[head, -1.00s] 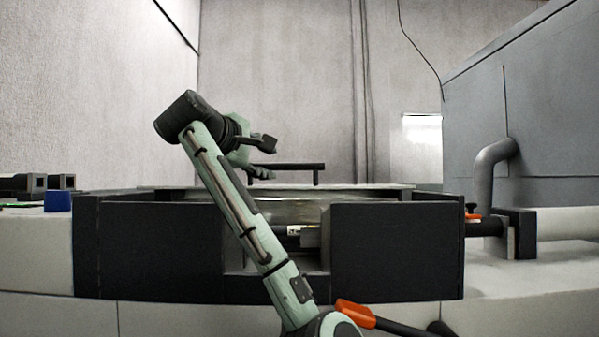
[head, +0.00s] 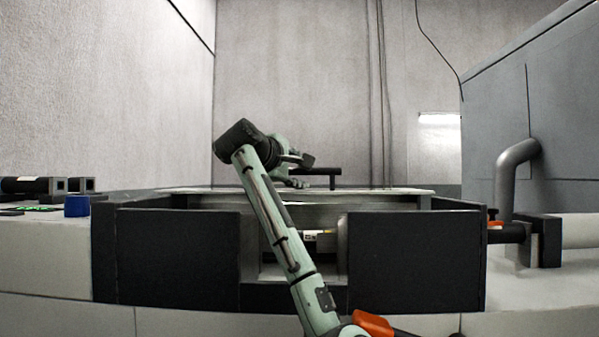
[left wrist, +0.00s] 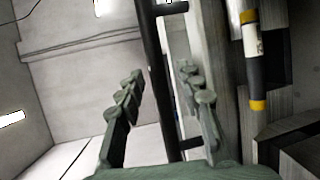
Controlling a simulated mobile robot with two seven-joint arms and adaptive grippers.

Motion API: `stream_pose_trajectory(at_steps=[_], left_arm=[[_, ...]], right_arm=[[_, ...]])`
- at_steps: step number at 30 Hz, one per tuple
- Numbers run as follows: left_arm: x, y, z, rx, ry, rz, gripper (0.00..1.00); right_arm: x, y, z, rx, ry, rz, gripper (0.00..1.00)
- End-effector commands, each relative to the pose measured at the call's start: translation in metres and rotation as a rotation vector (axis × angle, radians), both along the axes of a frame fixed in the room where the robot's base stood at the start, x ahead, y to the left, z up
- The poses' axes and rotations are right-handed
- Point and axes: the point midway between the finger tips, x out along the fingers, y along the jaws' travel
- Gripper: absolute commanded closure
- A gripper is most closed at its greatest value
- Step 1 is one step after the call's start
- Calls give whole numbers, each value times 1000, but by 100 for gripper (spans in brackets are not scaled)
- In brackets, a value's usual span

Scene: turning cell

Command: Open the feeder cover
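The feeder cover (head: 395,192) shows in the head view as a thin pale panel, nearly edge-on and flat across the top of the black feeder housing (head: 415,260). Its black bar handle (head: 325,171) stands above it on posts. My left gripper (head: 302,171) is at the handle's left part and hides some of it. In the left wrist view the open fingers (left wrist: 158,82) are either side of the handle bar (left wrist: 158,85), with a clear gap on the left finger's side. Contact on the right finger's side is unclear. My right gripper is in neither view.
A blue block (head: 77,206) and black parts (head: 35,185) sit at left. A grey cabinet with a pipe (head: 508,175) stands at right. Space above the cover is clear.

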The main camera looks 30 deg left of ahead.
Motion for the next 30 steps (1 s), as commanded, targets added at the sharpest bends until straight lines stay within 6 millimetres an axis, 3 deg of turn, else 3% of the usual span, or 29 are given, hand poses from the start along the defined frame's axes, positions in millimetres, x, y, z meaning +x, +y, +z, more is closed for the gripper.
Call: stream_pose_trajectory(at_steps=[1,10,22,26,30], left_arm=[[0,0,0,0,0,0,65],[0,0,0,0,0,0,100],[3,2,0,1,2,0,100],[22,14,0,2,4,0,100],[54,34,1,2,3,0,100]], right_arm=[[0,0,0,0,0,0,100],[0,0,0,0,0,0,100],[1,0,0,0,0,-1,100],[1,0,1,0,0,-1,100],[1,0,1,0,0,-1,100]])
